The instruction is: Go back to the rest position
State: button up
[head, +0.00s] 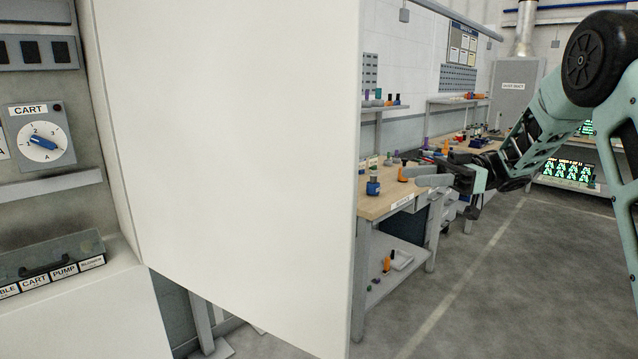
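My gripper (438,178) hangs at the end of my teal and black arm at the right, pointing left. It is in the air and overlaps the workbench in the picture. A grey finger shows, but the other finger is not clear, so I cannot tell how far apart they are. I see nothing clearly held in it. A panel at the left has a dial marked CART (43,142), its blue pointer turned to the upper left, near the 2. Below it is a row of labelled parts (50,276) reading CART and PUMP, under a dark cover.
A large white panel (230,150) stands close in front and hides the middle. Behind it, a wooden workbench (372,208) holds a blue pot (373,188), an orange cone (402,174) and several small items. The grey floor (490,300) at the lower right is clear.

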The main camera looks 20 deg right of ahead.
jog(key=w+a+f+m+t+h, duration=0.2)
jog(key=w+m+t+h, duration=0.85)
jog(key=t, duration=0.25)
jog(key=s+f+m+g+h, duration=0.35)
jog(key=s+f+g, duration=0.35)
jog(key=s, duration=0.6)
jog(key=s+f+m+g+h, duration=0.35)
jog(key=s+f, duration=0.45)
jog(key=s, duration=0.6)
jog(key=s+a+n+g, duration=0.1)
jog(key=s+a+n, duration=0.3)
jog(key=s+a, duration=0.3)
jog(key=s+a+r+n+g, duration=0.1)
jog(key=s+a+n, duration=0.3)
jog(key=a, duration=0.7)
jog(key=s+g, duration=0.1)
jog(key=s, duration=0.1)
jog(key=shift+s+a+r, duration=0.3)
jog(key=shift+s+a, duration=0.1)
